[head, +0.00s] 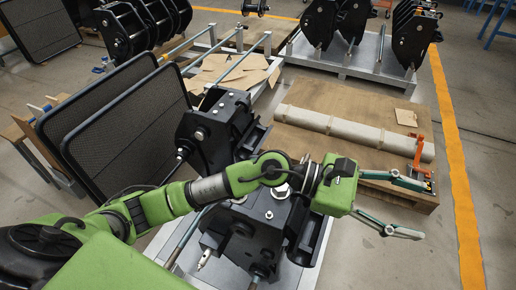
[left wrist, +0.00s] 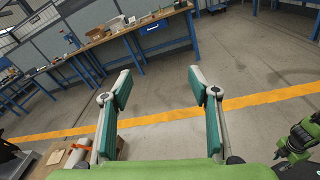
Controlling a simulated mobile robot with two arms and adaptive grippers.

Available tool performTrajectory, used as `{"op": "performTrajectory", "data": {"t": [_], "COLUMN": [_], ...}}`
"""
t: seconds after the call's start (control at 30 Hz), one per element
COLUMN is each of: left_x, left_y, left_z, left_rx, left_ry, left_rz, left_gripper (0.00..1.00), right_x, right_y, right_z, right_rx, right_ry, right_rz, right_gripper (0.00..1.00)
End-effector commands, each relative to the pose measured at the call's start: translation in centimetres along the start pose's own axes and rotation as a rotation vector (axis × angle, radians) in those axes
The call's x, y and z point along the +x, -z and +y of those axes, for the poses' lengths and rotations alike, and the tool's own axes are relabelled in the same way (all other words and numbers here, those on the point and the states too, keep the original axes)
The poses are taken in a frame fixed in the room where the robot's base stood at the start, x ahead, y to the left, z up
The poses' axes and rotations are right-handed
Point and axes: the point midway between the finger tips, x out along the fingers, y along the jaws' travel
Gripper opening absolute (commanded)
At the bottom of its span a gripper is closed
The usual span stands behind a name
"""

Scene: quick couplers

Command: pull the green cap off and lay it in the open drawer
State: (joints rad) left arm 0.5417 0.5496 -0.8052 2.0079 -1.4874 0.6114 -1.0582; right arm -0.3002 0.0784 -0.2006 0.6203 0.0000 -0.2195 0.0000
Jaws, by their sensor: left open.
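My left gripper (head: 422,211) reaches across the black coupler and hangs in the air near the pallet's right end. Its two teal-padded fingers are spread and empty, and the gap also shows in the left wrist view (left wrist: 158,80). A blue drawer front (left wrist: 152,26) sits under the workbench top in the left wrist view; I cannot tell how far it is open. I cannot make out a green cap in either view. A black quick coupler (head: 262,222) stands below my left arm, which hides part of it.
A wooden pallet (head: 330,95) carries a long pale beam (head: 330,128), with an orange-handled device (head: 420,158) at its right end. Dark mesh panels (head: 125,125) stand at left. The workbench (left wrist: 110,36) is beyond the yellow floor line. The floor between is clear.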

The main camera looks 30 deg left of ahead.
Motion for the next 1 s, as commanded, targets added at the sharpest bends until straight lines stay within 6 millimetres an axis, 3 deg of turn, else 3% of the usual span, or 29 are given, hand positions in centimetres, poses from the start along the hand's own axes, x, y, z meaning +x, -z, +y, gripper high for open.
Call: {"op": "performTrajectory", "data": {"t": [0.07,0.17,0.3,0.4,0.6,0.7,0.83,1.0], "left_x": [-1.0,-4.1,-11.2,-17.0,-27.1,-30.3,-32.4,-33.0], "left_y": [4.4,10.3,16.8,19.3,20.3,19.9,19.6,20.8], "left_z": [-0.5,0.0,3.0,5.9,10.6,11.8,12.6,12.7], "left_rx": [0.209,0.442,0.678,0.782,0.859,0.862,0.857,0.852], "left_ry": [0.112,0.263,0.455,0.575,0.755,0.809,0.845,0.853], "left_rz": [0.192,0.447,0.789,1.011,1.355,1.457,1.524,1.537], "left_gripper": [0.55,0.55,0.55,0.55,0.55,0.55,0.55,0.55], "right_x": [0.0,0.1,0.1,0.1,0.2,0.2,0.2,-0.1], "right_y": [0.0,0.0,0.0,0.0,0.0,0.0,0.0,0.0], "right_z": [0.0,0.0,0.1,0.1,0.1,0.1,0.2,0.2], "right_rx": [0.000,0.000,0.000,0.000,0.001,0.001,0.000,0.000], "right_ry": [0.000,0.000,-0.001,-0.001,-0.001,-0.002,-0.002,-0.003], "right_rz": [0.000,0.001,0.000,0.000,0.000,0.000,0.000,0.000], "right_gripper": [0.29,0.29,0.29,0.29,0.29,0.29,0.29,0.29]}}
